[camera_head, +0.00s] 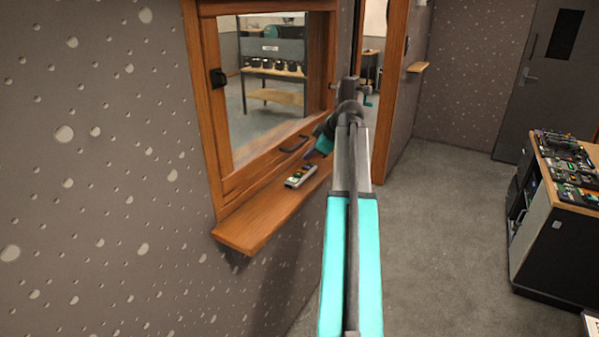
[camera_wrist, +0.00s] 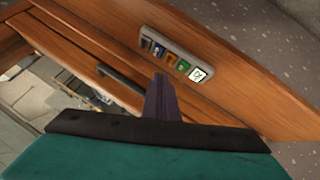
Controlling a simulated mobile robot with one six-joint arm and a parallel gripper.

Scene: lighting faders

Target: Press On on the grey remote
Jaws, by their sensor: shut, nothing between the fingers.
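The grey remote (camera_head: 301,176) lies on the wooden window sill in the head view. In the wrist view the remote (camera_wrist: 176,55) shows a row of several coloured buttons, with a white button at its right end; the labels are too small to read. My gripper (camera_head: 310,154) is above the sill, just beyond the remote in the head view. In the wrist view its dark shut fingers (camera_wrist: 160,80) point at the sill close to the remote's lower edge. They look apart from the buttons, though the exact gap is hard to tell. Nothing is held.
The wooden sill (camera_head: 245,234) runs under a framed window with a dark handle (camera_head: 293,144). The speckled wall (camera_head: 100,150) is at the left. A cabinet with equipment on top (camera_head: 560,220) stands at the right. The grey floor between is clear.

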